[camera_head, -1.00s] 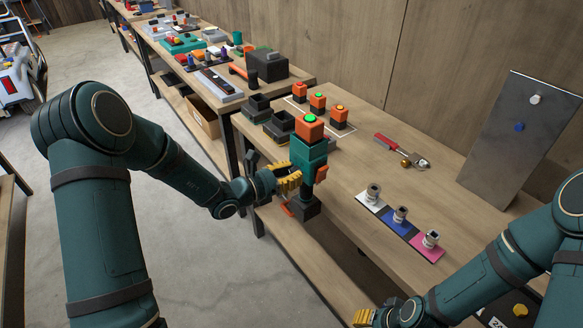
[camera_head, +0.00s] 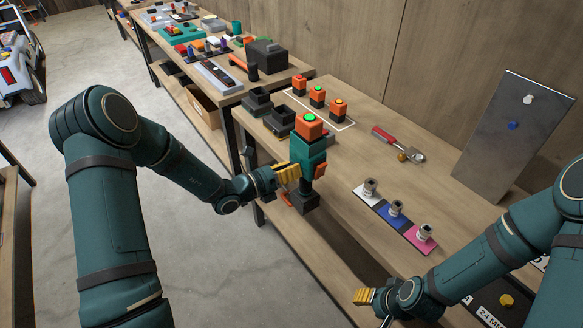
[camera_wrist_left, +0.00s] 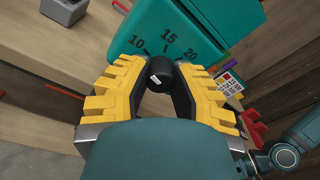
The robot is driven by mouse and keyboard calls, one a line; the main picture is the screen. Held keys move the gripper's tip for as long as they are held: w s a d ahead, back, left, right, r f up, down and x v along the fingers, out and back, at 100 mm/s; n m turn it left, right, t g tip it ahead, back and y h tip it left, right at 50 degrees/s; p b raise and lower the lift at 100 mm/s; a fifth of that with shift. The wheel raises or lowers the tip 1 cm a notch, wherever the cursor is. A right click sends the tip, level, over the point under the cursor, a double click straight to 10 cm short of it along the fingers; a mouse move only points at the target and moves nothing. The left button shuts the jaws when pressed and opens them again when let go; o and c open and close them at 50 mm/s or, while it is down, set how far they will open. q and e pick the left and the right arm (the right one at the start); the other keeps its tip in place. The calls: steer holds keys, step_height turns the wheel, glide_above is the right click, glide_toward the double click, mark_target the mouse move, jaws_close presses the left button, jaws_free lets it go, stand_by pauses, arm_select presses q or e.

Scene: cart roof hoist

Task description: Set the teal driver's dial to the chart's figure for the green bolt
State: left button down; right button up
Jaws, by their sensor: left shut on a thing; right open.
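The teal driver (camera_head: 306,155) stands upright at the bench's front edge, with an orange battery block and a green button on top and a dark base below. In the left wrist view its teal face (camera_wrist_left: 200,22) shows the figures 10, 15 and 20. My left gripper (camera_head: 288,174) has its yellow fingers on either side of the black dial (camera_wrist_left: 160,74) and is shut on it. A white mark shows on the dial; which figure it points to is unclear. A small chart with coloured squares (camera_wrist_left: 229,84) is partly visible. My right gripper (camera_head: 366,297) is open and empty. I cannot make out the green bolt.
Several orange batteries (camera_head: 317,96) stand behind the driver. Three sockets (camera_head: 396,208) stand on a white, blue and pink strip. A red-handled tool (camera_head: 390,138) lies near a grey upright panel (camera_head: 510,135). A board marked 24 (camera_head: 500,308) shows at lower right.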

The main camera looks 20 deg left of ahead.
arm_select(q)
steer(key=shift+s+f, duration=0.1)
steer(key=shift+f, duration=0.1)
steer(key=c, duration=0.7)
jaws_free()
steer(key=shift+c, duration=0.2)
steer(key=shift+r, duration=0.1)
steer(key=shift+a, duration=0.1)
steer(key=v, duration=1.1)
steer(key=shift+s+a, duration=0.2)
steer(key=shift+s, duration=0.15)
